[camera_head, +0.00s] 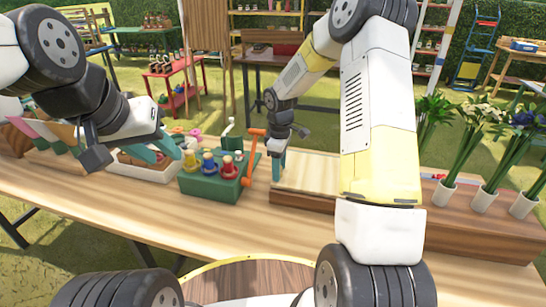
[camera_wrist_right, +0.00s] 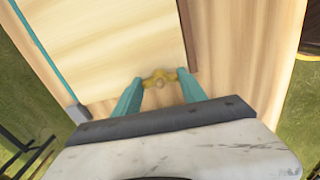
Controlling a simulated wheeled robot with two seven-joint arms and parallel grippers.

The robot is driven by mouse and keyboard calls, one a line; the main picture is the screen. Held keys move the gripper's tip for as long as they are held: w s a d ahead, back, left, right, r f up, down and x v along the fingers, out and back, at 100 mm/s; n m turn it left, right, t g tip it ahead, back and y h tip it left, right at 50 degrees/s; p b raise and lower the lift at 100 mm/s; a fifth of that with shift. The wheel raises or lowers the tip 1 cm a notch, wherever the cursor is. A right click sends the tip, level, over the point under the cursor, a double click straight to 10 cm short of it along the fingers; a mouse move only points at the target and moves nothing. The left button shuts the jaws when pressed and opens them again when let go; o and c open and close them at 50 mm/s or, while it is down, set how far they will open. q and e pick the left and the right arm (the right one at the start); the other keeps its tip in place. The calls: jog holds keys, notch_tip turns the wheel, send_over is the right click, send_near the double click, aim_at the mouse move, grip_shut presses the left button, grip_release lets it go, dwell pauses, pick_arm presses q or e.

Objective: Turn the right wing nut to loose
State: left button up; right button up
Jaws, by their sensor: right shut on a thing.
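A brass wing nut (camera_wrist_right: 159,77) sits at the edge of a pale wooden board (camera_wrist_right: 105,45) in the right wrist view. My right gripper (camera_wrist_right: 158,80) has its teal fingertips on either side of the nut's wings, shut on it. In the head view, my right gripper (camera_head: 279,164) points down at the back left corner of the board (camera_head: 312,172), and the nut is hidden there. My left gripper (camera_head: 168,157) is open and empty, above the white tray left of the green box. Another wing nut cannot be made out.
A white tray (camera_head: 150,172) lies further left. Flowers in white pots (camera_head: 484,200) stand at the right. The front of the wooden table (camera_head: 225,230) is clear.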

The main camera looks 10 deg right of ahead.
jog(key=n, duration=0.4)
jog(key=shift+n, duration=0.3)
jog(key=n, duration=0.4)
jog(key=shift+n, duration=0.3)
jog(key=n, duration=0.4)
jog(key=shift+n, duration=2.5)
jog(key=o, duration=1.4)
jog(key=shift+c, duration=0.2)
jog(key=shift+r, duration=0.1)
notch_tip(320, 180, up, 8)
jog(key=shift+f, duration=0.2)
